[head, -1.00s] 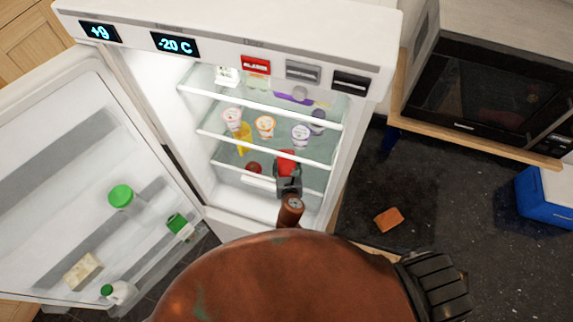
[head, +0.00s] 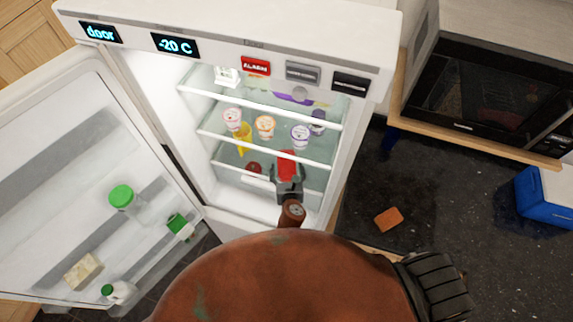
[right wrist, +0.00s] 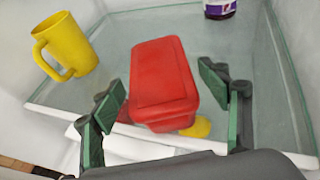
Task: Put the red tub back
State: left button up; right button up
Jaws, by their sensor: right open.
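The red tub (head: 287,163) is inside the open fridge, at the right of a lower glass shelf (right wrist: 120,40). In the right wrist view the tub (right wrist: 163,75) is upright and looks to be resting on the glass near the white front strip. My right gripper (head: 289,186) reaches in from the front. In the wrist view its jaws (right wrist: 165,97) are open, one finger on each side of the tub's near end, with visible gaps. My left gripper is not in view.
A yellow mug (right wrist: 66,47) stands left of the tub, and a dark jar (right wrist: 220,8) stands behind it. The fridge door (head: 70,180) stands open at left.

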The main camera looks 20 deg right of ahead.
jog(key=v, duration=0.9)
jog(key=shift+s, duration=0.1)
